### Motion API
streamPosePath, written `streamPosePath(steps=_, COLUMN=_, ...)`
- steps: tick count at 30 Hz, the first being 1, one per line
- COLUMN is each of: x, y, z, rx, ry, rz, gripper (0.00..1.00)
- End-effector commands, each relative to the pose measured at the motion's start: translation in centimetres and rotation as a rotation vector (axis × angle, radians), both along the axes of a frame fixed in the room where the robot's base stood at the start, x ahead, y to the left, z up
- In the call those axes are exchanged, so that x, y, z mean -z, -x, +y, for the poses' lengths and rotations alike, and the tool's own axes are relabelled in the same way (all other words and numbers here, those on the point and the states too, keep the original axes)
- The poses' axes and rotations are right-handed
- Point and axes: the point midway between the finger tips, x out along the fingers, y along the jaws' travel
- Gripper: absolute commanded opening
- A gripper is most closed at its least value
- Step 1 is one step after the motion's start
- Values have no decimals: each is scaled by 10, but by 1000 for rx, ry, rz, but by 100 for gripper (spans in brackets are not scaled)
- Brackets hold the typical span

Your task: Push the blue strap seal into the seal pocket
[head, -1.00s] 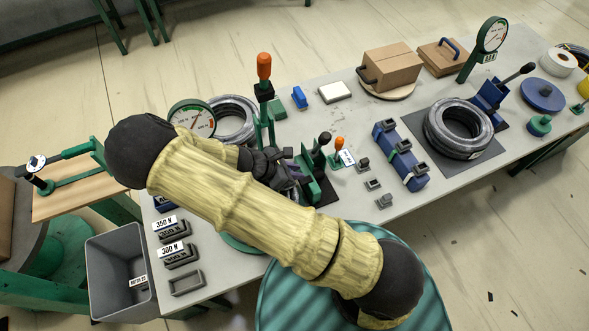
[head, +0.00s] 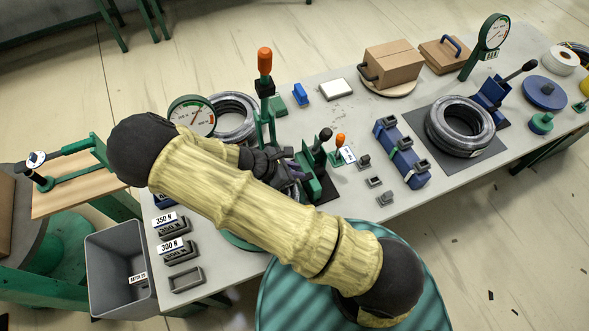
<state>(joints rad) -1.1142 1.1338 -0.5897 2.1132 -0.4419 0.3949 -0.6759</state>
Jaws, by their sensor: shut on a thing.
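My gripper (head: 284,165) is low at the green bench fixture (head: 314,180), in the middle of the table. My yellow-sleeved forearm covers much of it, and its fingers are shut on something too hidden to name. I cannot make out a blue strap seal at the fingers, and the seal pocket cannot be told apart in or near the fixture. A small blue block (head: 300,94) stands apart at the back of the table. Small grey pieces (head: 375,181) lie in a row right of the fixture.
A blue rack (head: 402,153) with grey clamps and a black hose coil (head: 460,127) are to the right. An orange-topped lever (head: 265,62) stands behind my gripper. Labelled blocks (head: 174,249) and a grey bin (head: 119,265) are at left.

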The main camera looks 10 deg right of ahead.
Motion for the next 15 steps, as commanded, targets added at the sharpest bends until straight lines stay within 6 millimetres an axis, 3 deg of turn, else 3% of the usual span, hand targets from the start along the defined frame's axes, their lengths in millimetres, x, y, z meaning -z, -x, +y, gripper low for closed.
streamPosePath(steps=5, x=1, y=1, z=-2, rx=3, ry=3, rz=2, gripper=0)
streamPosePath(steps=6, x=1, y=1, z=-2, rx=3, ry=3, rz=2, gripper=25)
streamPosePath(steps=9, x=0, y=0, z=-2, rx=3, ry=2, rz=1, gripper=45)
streamPosePath(steps=15, x=0, y=1, z=0, rx=0, ry=1, rz=1, gripper=45)
